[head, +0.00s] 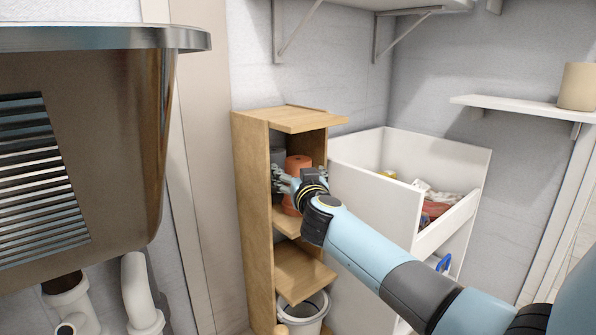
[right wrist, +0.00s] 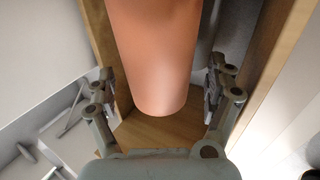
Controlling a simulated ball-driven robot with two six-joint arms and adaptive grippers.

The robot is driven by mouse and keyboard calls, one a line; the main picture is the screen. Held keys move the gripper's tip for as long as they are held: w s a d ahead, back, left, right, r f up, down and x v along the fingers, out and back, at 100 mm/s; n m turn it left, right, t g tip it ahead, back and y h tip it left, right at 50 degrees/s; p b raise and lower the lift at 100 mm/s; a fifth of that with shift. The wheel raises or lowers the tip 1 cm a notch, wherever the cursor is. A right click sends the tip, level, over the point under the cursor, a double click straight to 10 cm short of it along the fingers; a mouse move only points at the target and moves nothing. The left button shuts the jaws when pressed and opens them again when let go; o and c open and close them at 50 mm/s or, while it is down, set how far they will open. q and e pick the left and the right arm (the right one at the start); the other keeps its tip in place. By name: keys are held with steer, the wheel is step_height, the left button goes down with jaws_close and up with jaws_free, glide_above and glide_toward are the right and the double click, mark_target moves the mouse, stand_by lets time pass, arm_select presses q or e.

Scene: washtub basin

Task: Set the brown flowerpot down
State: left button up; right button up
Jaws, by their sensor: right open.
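The brown flowerpot (head: 297,164), terracotta-orange, stands upright inside the upper compartment of the narrow wooden shelf unit (head: 256,215). In the head view my right gripper hides its middle. In the right wrist view the flowerpot (right wrist: 157,60) fills the space between the fingers, with wooden board beyond its end. My right gripper (head: 284,182) is open around it, one finger on each side. In the right wrist view the gripper (right wrist: 162,82) shows a gap between each finger and the pot. The pot appears to rest on the shelf board, though the contact is partly hidden. My left gripper is out of view.
A grey container (head: 277,156) stands beside the pot in the compartment. The shelf's side panels are close to my fingers. A white bin (head: 355,190) with assorted items adjoins on the right. A bucket (head: 303,318) is below. A large metal basin (head: 110,120) is at left.

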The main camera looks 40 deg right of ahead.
steer(key=s+a+n+t+y+p, duration=0.2)
steer(key=s+a+n+y+p, duration=0.4)
steer(key=s+a, duration=0.75)
steer(key=s+a+f+n+g+y+b, duration=0.25)
steer(key=s+a+f+g+y, duration=0.35)
steer(key=s+a+f, duration=0.3)
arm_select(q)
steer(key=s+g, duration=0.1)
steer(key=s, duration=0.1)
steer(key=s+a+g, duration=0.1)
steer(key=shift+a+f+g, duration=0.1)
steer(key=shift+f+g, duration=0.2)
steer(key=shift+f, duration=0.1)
arm_select(e)
steer(key=s+d+f+m+g+h, duration=0.1)
steer(key=s+d+f+g, duration=0.1)
steer(key=s, duration=0.5)
steer(key=s+d+f+g+h, duration=0.2)
steer(key=s+d+g, duration=0.1)
steer(key=s, duration=0.5)
steer(key=s+d+f+m+g+h, duration=0.1)
steer(key=s+d+f+g, duration=0.2)
steer(key=s+g, duration=0.2)
steer(key=shift+s+d+m+h, duration=0.15)
steer(key=shift+s+m+h, duration=0.25)
steer(key=shift+s, duration=0.75)
